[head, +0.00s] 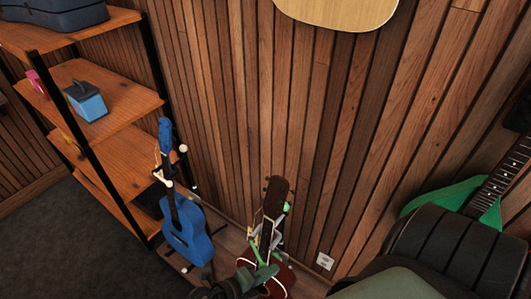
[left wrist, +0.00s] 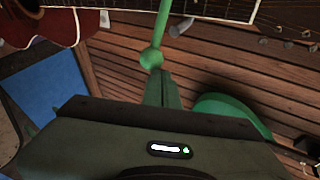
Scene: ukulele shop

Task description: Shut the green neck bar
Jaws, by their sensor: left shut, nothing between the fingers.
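The red ukulele (head: 279,279) stands upright on a stand at the bottom middle of the head view, partly hidden; its red body (left wrist: 45,32) shows at the upper left of the left wrist view. The green neck bar (left wrist: 151,58) shows there as a thin rod ending in a round knob, running up to the fretboard (left wrist: 215,6). I cannot tell how far it stands open. My left gripper (head: 250,278) is at the bottom middle, beside the ukulele's neck. Its fingers (left wrist: 158,80) are shut and empty, their tips close to the knob; contact is unclear. My right gripper is not identifiable.
A blue ukulele (head: 187,235) stands on its stand to the left, near wooden shelves (head: 95,92). A green instrument (head: 440,196) with a dark fretboard is at the right. The slatted wall (head: 300,110) is close behind the stands.

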